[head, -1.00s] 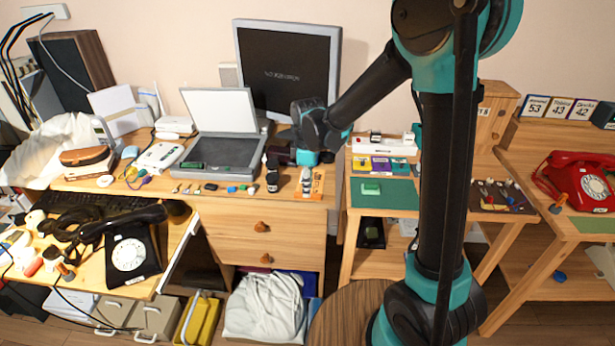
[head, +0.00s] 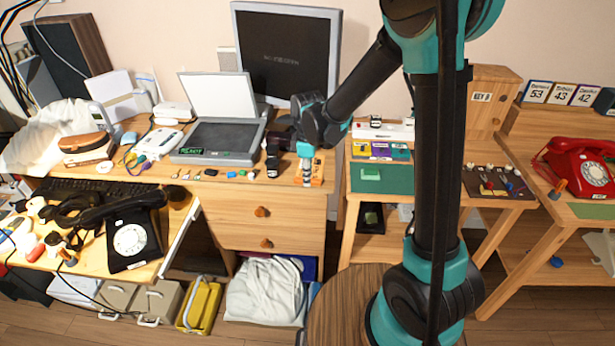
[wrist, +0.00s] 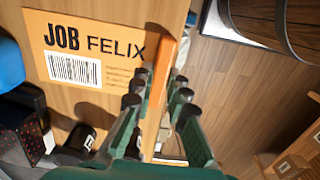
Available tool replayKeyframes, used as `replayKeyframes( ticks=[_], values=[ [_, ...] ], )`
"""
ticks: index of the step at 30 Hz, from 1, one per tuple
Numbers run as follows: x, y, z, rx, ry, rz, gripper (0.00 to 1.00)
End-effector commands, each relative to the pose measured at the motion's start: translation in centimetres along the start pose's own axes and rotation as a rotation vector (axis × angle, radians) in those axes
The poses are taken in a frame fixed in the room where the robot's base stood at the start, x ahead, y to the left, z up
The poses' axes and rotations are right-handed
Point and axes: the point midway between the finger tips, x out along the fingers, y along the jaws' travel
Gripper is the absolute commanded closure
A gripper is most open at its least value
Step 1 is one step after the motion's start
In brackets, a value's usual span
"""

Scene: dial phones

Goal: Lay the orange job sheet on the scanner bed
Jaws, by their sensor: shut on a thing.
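The orange job sheet (wrist: 75,65), printed "JOB FELIX" with a barcode, lies at the front edge of the wooden desk. In the head view it (head: 318,171) is partly hidden by my gripper (head: 307,178). In the wrist view my gripper (wrist: 158,98) is shut on an upright orange strip along the sheet's right edge, at the desk edge. The scanner (head: 215,158) stands to the left with its lid (head: 214,86) raised. Its dark bed (head: 225,137) shows bare. A green display on its front seems to read "READY".
Small bottles (head: 272,166) and a dark object stand just left of my gripper. Several small items lie along the desk front before the scanner. A monitor (head: 287,55) stands behind. A side table with a green mat (head: 385,178) is to the right, across a gap.

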Motion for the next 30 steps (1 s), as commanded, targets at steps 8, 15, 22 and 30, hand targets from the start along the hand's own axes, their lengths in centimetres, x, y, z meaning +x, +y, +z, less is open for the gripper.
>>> replayKeyframes(
  ticks=[8,15,22,30],
  values=[
    [0.0,0.1,0.0,0.0,0.0,0.002,1.0],
    [-0.1,0.1,0.0,0.0,0.0,0.002,1.0],
    [-1.3,0.1,0.0,0.0,0.0,0.001,1.0],
    [-2.8,0.0,0.0,0.0,0.0,0.001,1.0]
  ],
)
